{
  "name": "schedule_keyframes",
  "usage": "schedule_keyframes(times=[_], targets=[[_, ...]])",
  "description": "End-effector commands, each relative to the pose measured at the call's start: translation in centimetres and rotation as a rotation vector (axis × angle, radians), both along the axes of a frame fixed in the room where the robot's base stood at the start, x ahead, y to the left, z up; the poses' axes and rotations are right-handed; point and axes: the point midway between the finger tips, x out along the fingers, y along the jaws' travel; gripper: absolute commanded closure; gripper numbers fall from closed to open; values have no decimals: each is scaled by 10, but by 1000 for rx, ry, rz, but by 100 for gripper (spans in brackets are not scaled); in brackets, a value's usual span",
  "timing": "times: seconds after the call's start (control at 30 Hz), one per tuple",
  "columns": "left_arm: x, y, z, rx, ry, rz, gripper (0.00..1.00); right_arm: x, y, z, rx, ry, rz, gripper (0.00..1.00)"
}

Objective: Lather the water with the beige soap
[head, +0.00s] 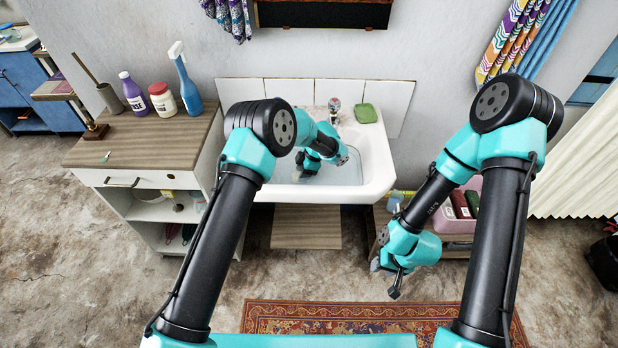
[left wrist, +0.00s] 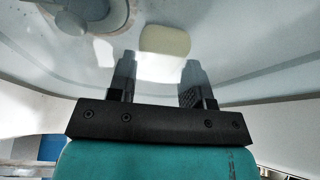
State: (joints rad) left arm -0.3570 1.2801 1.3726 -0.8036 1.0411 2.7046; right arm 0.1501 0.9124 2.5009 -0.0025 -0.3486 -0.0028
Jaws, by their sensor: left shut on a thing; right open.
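The white sink (head: 376,165) stands against the wall with pale water (head: 345,173) in its basin. My left gripper (head: 306,168) reaches down into the basin at its left part, and its tips are hard to make out there. In the left wrist view the beige soap (left wrist: 165,40) shows at the tips of my left gripper (left wrist: 158,70), which is shut on it. The soap is hidden in the head view. My right gripper (head: 386,279) is open and empty, low in front of the sink's right side.
A green bar (head: 365,113) lies on the sink's back right ledge beside the tap (head: 334,108). A cabinet (head: 140,150) with several bottles stands left. A pink basket (head: 455,221) with dark items sits right, near my right arm. A patterned rug (head: 290,314) lies in front.

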Motion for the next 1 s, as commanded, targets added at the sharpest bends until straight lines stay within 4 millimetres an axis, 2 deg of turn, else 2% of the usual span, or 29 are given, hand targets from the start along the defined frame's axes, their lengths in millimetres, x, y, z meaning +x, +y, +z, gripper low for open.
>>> schedule_keyframes(times=[0.37,0.8,1.0], targets=[[0,-3,0,0,-1,-1,83,0,0,0,0,0,0,57],[-1,-49,0,1,-1,-3,83,0,0,0,0,0,0,57],[-2,-60,0,0,0,-1,83,0,0,0,0,0,0,57]])
